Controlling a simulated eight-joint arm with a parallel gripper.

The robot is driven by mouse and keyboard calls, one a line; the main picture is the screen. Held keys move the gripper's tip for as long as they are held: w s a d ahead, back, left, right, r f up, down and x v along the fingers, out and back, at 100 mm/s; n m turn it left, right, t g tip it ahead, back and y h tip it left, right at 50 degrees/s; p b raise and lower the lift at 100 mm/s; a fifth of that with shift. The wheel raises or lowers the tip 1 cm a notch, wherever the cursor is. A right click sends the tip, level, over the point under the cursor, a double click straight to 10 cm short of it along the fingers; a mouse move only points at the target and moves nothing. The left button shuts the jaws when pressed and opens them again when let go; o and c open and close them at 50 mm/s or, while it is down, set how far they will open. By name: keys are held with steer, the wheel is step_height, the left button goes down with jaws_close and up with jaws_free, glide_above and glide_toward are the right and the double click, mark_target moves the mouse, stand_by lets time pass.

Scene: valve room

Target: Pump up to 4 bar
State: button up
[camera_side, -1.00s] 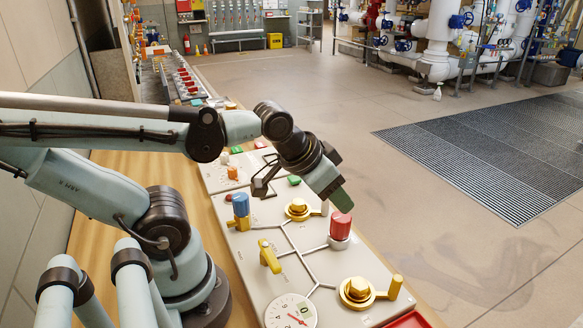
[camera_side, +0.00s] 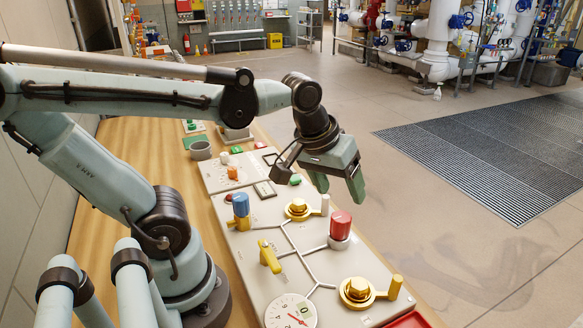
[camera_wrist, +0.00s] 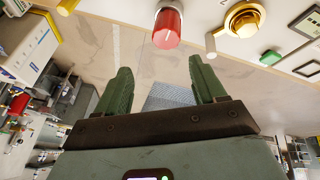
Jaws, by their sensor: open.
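A grey panel (camera_side: 318,262) carries a round white gauge (camera_side: 290,309) with a red needle; its reading is too small to tell. A red-capped cylinder (camera_side: 341,224) stands upright on a pale collar, and shows in the wrist view (camera_wrist: 167,26). A blue-capped knob (camera_side: 240,204), a yellow lever (camera_side: 268,256), a far brass valve (camera_side: 298,208) and a near brass valve (camera_side: 357,290) with a yellow handle are joined by grey lines. My gripper (camera_side: 338,187) is open and empty, fingers pointing down, above and beyond the red cylinder, touching nothing. In the wrist view its green fingers (camera_wrist: 160,68) are apart.
A red tray (camera_side: 409,320) is at the panel's near end. Green and orange buttons (camera_side: 233,172) sit on a further panel. A grey cup (camera_side: 201,151) stands on the wooden bench (camera_side: 135,150). The floor to the right is clear, with a dark grating (camera_side: 490,150).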

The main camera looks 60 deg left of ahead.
mark_target(342, 217)
steer(key=n+g, duration=0.1)
steer(key=n, duration=0.1)
steer(key=w+r+n+g, duration=0.1)
steer(key=n, duration=0.1)
steer(key=shift+r+n, duration=0.15)
steer(key=shift+n, duration=0.25)
steer(key=shift+w+a+f+n+g, duration=0.15)
steer(key=shift+f+n+g, duration=0.3)
steer(key=shift+f+n, duration=0.95)
steer(key=shift+w+d+f+n+g, duration=0.1)
steer(key=shift+f+n+g, duration=0.45)
steer(key=shift+f, duration=1.65)
steer(key=shift+w+a+f+n+g, duration=0.15)
steer(key=shift+f+n+g, duration=0.25)
steer(key=shift+f+n, duration=1.05)
steer(key=shift+d+f+m, duration=0.1)
steer(key=shift+f+m, duration=0.25)
steer(key=shift+m, duration=0.05)
steer(key=c, duration=1)
steer(key=shift+c, duration=0.3)
